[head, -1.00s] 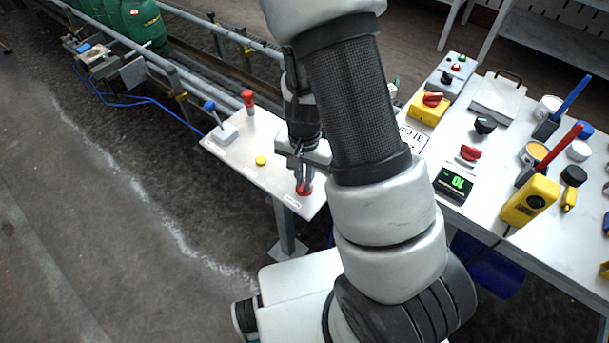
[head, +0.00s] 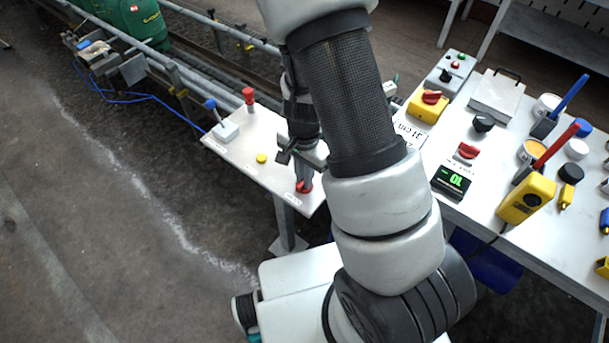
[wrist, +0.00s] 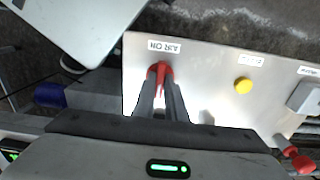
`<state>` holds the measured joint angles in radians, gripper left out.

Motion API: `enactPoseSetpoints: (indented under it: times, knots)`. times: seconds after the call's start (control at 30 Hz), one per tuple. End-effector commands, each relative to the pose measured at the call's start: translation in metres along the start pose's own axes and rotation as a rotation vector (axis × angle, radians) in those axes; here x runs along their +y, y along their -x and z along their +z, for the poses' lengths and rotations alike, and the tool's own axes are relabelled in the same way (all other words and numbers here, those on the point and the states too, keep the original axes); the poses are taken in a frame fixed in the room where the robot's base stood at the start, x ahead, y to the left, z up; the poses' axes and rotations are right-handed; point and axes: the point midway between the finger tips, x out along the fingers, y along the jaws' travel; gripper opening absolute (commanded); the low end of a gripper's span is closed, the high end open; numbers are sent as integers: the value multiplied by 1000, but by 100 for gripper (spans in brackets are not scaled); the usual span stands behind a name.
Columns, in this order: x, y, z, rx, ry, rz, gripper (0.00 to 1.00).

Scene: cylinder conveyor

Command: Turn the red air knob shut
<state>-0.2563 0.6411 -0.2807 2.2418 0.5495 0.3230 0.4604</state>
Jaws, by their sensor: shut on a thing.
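The red air knob (head: 304,187) sits at the near right end of a small white panel (head: 236,148) in the head view. In the wrist view the red knob (wrist: 158,68) shows beside a label (wrist: 164,46) that reads "AIR ON" upside down. My gripper (wrist: 160,82) points down at the panel and is shut on the knob, with one dark finger on each side of it. In the head view my gripper (head: 304,178) hides part of the knob.
The panel also holds a yellow button (head: 261,158), a blue-handled lever (head: 212,106) and a red-topped post (head: 249,97). A white table (head: 505,140) with switches, tools and pots stands to the right. A conveyor with a green cylinder (head: 133,20) runs behind the panel.

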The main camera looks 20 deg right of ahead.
Motion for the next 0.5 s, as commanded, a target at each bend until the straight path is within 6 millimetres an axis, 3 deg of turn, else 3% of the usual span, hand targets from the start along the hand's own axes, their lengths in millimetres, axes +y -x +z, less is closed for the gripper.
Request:
enactPoseSetpoints:
  times: [0.03, 0.07, 0.17, 0.5]
  knots:
    - [-1, 1, -1, 2, -4, -3, 0]
    - [-1, 1, -1, 2, -3, -3, 13]
    - [-1, 1, -1, 2, -3, -3, 30]
    - [0, 3, 0, 1, 0, -1, 30]
